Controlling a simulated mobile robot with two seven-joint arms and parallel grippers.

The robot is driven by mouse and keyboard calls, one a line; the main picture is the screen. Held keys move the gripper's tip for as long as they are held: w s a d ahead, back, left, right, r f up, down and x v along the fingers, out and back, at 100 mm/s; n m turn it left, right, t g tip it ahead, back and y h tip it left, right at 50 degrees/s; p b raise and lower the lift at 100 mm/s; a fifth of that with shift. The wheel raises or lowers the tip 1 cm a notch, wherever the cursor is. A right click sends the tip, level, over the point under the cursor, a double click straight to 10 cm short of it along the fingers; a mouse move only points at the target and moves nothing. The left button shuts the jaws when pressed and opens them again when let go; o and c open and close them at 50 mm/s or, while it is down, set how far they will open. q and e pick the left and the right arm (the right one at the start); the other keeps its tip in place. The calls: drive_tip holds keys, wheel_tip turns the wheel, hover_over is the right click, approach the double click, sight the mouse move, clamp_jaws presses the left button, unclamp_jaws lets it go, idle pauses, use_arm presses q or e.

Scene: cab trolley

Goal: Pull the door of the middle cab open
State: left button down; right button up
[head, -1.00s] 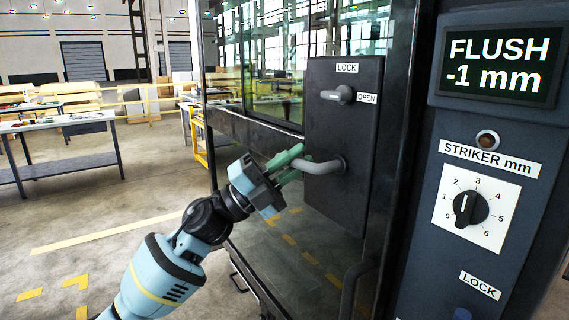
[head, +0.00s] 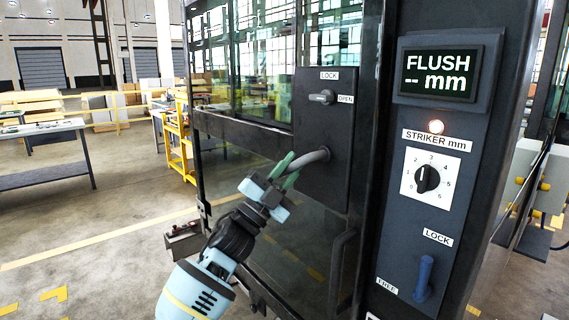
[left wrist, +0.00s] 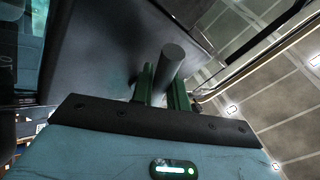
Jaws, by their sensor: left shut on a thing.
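The cab door is a dark-framed glass door (head: 290,255) with a black lock plate (head: 322,190). A grey bent handle (head: 312,156) sticks out of the plate. My left gripper (head: 283,168) is shut on the handle's outer end with its green fingers. In the left wrist view the grey handle bar (left wrist: 170,62) stands between the green fingers (left wrist: 162,88). I cannot clearly tell a gap at the door's edge. My right gripper is not in view.
The post right of the door carries a display (head: 437,74) reading "FLUSH -- mm", a lit lamp (head: 436,127), a striker dial (head: 427,179) and a blue lever (head: 424,278) between LOCK and FREE. Floor at left is open before a workbench (head: 50,178).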

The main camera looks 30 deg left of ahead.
use_arm(q)
drive_tip(key=shift+d+f+n+t+y, duration=0.15)
drive_tip(key=shift+n+t+y, duration=0.15)
drive_tip(key=shift+n+y, duration=0.55)
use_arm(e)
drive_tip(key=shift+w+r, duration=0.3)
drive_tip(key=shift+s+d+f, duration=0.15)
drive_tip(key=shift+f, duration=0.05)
use_arm(q)
drive_tip(key=shift+f, duration=0.1)
